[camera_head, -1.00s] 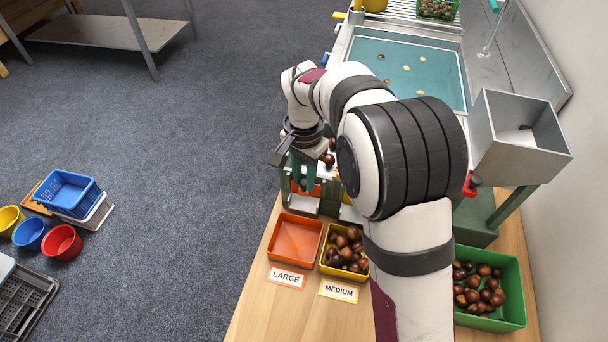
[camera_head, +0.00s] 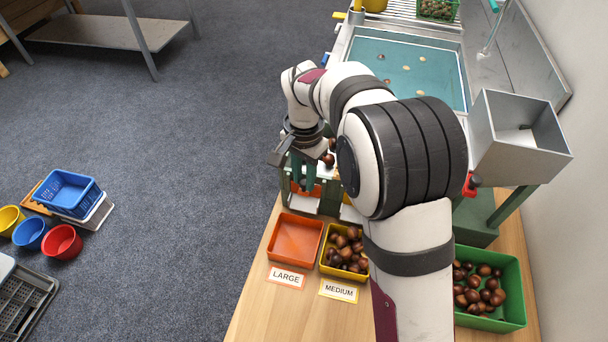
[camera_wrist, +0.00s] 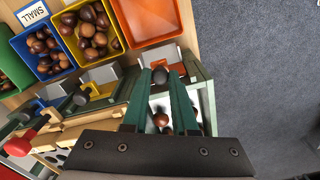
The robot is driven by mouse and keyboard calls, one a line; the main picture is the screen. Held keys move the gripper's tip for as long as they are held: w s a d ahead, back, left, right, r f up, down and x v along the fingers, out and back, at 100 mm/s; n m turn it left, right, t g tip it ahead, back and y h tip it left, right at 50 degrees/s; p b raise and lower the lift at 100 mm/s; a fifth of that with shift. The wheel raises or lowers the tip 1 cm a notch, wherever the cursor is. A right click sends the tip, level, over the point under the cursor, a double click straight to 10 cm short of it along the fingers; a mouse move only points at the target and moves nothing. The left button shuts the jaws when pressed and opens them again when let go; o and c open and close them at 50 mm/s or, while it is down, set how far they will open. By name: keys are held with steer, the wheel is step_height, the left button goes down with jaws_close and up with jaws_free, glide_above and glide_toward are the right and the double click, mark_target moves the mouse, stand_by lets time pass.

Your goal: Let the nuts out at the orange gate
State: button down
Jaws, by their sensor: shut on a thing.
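My gripper (camera_wrist: 161,77) has two green fingers closed around the dark knob (camera_wrist: 160,74) of the orange gate (camera_wrist: 180,68) in the wrist view. In the head view my gripper (camera_head: 303,184) is at the front left of the sorter, above the orange tray (camera_head: 297,238), which looks empty. The LARGE label (camera_head: 286,277) lies in front of that tray. A brown nut (camera_wrist: 160,120) shows between the fingers, inside the lane behind the gate. How far the gate is raised is hard to tell.
A yellow tray (camera_head: 324,267) with several nuts stands beside the orange one. The yellow gate (camera_wrist: 98,90) is close beside my gripper. A blue tray (camera_wrist: 25,57) and a green tray (camera_head: 519,322) also hold nuts. My arm hides much of the sorter.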

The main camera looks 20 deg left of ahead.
mark_target(304, 182)
steer(key=shift+r, duration=1.85)
steer(key=c, duration=0.7)
jaws_free()
step_height(304, 182, up, 16)
steer(key=shift+f, duration=0.1)
